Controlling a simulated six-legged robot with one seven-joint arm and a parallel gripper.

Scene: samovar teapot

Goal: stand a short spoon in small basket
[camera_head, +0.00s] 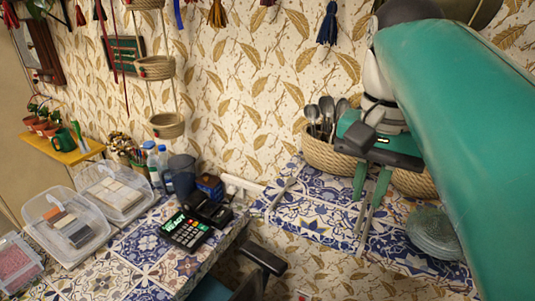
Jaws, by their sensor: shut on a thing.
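My gripper (368,200) points down with its two green fingers over the tiled shelf at the right. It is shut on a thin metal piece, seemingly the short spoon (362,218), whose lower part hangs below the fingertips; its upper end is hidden. A woven basket (323,158) stands behind and left of the gripper, holding several upright metal spoons (326,112). More woven basket (415,184) shows to the right, partly hidden by my gripper. Small woven baskets (167,125) also hang on the wall; which basket is the small one I cannot tell.
A thin metal utensil (283,192) lies on the shelf at left. Stacked glass dishes (434,233) stand at right beside my arm. A gap separates table and shelf.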

